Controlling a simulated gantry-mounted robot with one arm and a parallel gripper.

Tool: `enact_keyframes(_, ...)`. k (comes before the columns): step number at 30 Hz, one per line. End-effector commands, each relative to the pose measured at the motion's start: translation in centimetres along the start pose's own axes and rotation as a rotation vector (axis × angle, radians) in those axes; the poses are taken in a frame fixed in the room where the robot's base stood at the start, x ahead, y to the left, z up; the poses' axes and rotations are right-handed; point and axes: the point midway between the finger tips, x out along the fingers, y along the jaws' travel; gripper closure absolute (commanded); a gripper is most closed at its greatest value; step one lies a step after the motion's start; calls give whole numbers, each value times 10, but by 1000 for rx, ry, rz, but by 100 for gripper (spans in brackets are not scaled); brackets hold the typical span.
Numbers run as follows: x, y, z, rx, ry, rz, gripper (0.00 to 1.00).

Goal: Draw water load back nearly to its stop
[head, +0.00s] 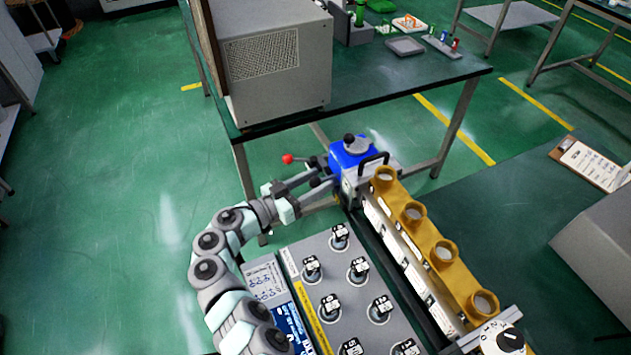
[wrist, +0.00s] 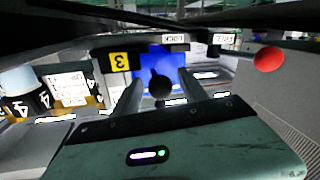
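The water load appears to be the blue block (head: 345,155) at the far end of the tan-topped waveguide. My gripper (head: 322,174) reaches in from the left, close to the block. In the wrist view my gripper (wrist: 161,80) has its fingers apart on either side of the black knob, with gaps showing. Contact is not visible.
A red ball-ended lever (head: 287,159) sticks out left of the block, just above my fingers; it also shows in the wrist view (wrist: 269,58). A panel of labelled knobs (head: 345,285) lies below. A green workbench (head: 400,90) stands behind. Open floor lies left.

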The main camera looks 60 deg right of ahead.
Motion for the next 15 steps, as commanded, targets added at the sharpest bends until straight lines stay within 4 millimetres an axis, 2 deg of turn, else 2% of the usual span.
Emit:
enact_keyframes(2, 0, 0, 0, 0, 0, 0, 57)
enact_keyframes(15, 0, 0, 0, 0, 0, 0, 93)
